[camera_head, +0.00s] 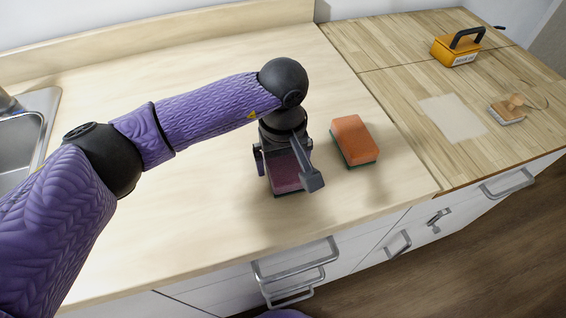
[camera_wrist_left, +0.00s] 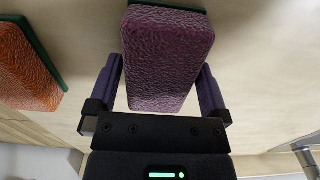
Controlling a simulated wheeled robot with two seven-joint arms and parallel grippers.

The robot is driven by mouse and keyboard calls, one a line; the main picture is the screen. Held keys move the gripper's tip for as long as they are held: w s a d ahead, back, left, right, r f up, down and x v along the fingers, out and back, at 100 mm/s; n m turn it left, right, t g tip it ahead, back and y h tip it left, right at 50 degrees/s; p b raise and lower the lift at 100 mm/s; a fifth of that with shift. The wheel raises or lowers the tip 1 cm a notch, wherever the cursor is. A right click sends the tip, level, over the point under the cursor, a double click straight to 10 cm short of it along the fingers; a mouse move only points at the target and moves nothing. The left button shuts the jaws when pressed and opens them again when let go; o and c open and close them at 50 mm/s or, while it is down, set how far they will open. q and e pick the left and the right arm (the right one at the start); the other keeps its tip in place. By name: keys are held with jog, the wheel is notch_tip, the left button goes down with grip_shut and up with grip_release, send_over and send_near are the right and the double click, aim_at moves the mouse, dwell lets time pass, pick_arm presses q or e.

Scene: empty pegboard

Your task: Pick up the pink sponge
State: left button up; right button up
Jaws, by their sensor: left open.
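The pink sponge (camera_head: 285,180), dark pink with a green scouring layer, lies on the light wooden countertop. My left gripper (camera_head: 286,170) is directly above it, pointing down, with one finger on each side of it. In the left wrist view, the pink sponge (camera_wrist_left: 167,55) sits between the two spread fingers of my left gripper (camera_wrist_left: 158,85). The jaws are open, and I cannot tell whether either finger touches the sponge. The gripper body hides part of the sponge in the head view. My right gripper is not in view.
An orange sponge with a green layer (camera_head: 354,139) lies just right of my left gripper. A metal sink (camera_head: 38,125) is at the far left. A yellow box with a black handle (camera_head: 456,49) and a wooden-handled brush (camera_head: 507,109) are at the right. The countertop left of the gripper is clear.

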aim_at(283, 159)
pick_arm(q)
jog(key=c, duration=1)
jog(key=shift+o, duration=0.2)
notch_tip(283, 159, up, 10)
jog(key=shift+r+p, duration=0.1)
jog(key=shift+p, duration=0.65)
